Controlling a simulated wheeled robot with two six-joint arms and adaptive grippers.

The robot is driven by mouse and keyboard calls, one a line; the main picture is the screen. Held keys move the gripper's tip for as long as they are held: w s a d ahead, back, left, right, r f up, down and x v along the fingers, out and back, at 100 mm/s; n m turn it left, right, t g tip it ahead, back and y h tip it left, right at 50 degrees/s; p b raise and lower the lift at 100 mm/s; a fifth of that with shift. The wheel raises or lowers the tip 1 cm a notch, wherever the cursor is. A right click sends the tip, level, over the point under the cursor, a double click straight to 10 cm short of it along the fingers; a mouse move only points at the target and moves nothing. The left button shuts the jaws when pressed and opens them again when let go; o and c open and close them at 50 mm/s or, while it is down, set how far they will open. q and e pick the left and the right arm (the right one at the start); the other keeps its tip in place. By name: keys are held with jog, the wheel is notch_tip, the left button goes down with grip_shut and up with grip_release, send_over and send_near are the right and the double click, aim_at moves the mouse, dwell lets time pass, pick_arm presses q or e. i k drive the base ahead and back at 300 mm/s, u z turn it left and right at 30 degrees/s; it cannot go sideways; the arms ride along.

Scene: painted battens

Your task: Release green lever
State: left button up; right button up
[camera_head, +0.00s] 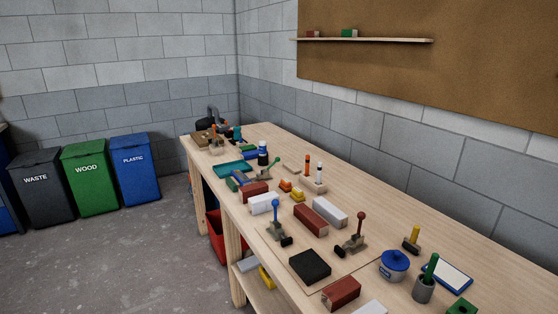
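The green lever (277,160) is small in the head view, toward the far half of the workbench. Its green knob sits at the end of a tilted grey arm, low over a grey base; finer detail is too small to tell. A lever with a blue knob (275,204) stands upright nearer to me. A lever with a red knob (361,217) stands upright to the right of that one. Neither of my grippers is in view, and nothing in view is held.
The wooden workbench (470,254) is crowded with red, white and grey blocks. A black pad (310,266), a blue lidded pot (394,265) and a grey cup (424,290) with a green-handled item stand near the front. Waste, wood and plastic bins (89,180) stand left; the floor between is clear.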

aim_at(277, 159)
jog(key=u, duration=1.15)
jog(key=i, duration=3.05)
jog(key=z, duration=3.8)
jog(key=i, duration=0.5)
jog(key=u, duration=0.1)
